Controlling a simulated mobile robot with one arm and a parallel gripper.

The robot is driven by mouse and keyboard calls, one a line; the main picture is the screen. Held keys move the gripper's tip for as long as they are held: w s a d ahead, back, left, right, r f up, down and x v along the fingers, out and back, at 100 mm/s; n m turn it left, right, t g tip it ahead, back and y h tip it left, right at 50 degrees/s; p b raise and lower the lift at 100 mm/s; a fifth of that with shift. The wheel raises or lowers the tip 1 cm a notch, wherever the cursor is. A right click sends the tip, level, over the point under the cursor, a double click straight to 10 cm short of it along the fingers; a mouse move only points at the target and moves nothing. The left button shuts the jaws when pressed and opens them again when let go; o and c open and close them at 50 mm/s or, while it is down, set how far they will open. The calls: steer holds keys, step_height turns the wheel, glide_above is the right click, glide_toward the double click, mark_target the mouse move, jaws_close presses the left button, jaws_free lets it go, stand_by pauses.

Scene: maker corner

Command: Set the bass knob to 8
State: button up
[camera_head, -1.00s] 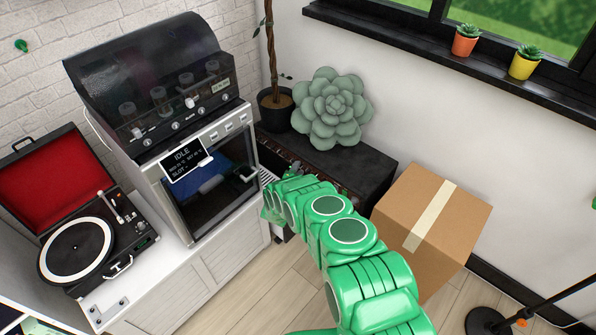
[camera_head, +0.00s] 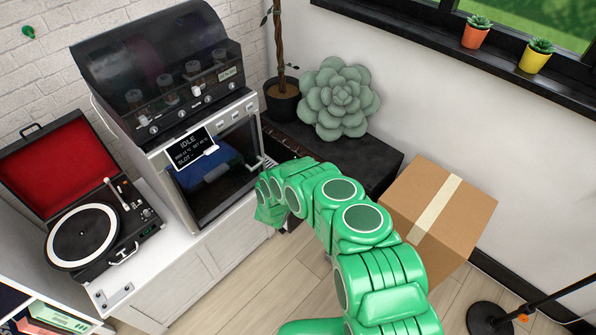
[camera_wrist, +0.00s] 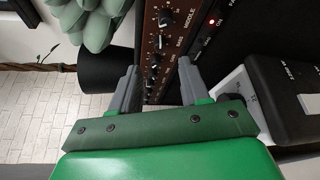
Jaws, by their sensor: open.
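The amplifier is a black box (camera_head: 350,165) on the floor against the wall, under the plush succulent. In the wrist view its brown control panel (camera_wrist: 150,62) carries a row of dark knobs with pale pointers. A large knob (camera_wrist: 165,16) sits by the MIDDLE label. Another knob (camera_wrist: 157,42) sits by a smaller label that seems to read BASS; its setting is too small to read. My gripper (camera_wrist: 160,88) is open, its grey fingers apart with the panel beyond and between them. No knob is visibly gripped. In the head view my green arm hides part of the amplifier's front.
A cardboard box (camera_head: 420,225) stands right of the amplifier. A white cabinet (camera_head: 200,270) with a machine (camera_head: 160,140) and a record player (camera_head: 130,250) is on the left. A plant pot (camera_head: 283,105) stands behind. In the wrist view a dark-topped white object (camera_wrist: 285,95) is close on the right.

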steer(key=w+d+n+g+h, duration=0.1)
steer(key=w+d+n+g, duration=0.1)
steer(key=w, duration=0.5)
steer(key=shift+w+f+n+g, duration=0.3)
steer(key=shift+n+g, duration=0.1)
steer(key=shift+n, duration=0.1)
stand_by(0.6)
steer(key=shift+d, duration=0.1)
steer(key=shift+s, duration=0.1)
jaws_close()
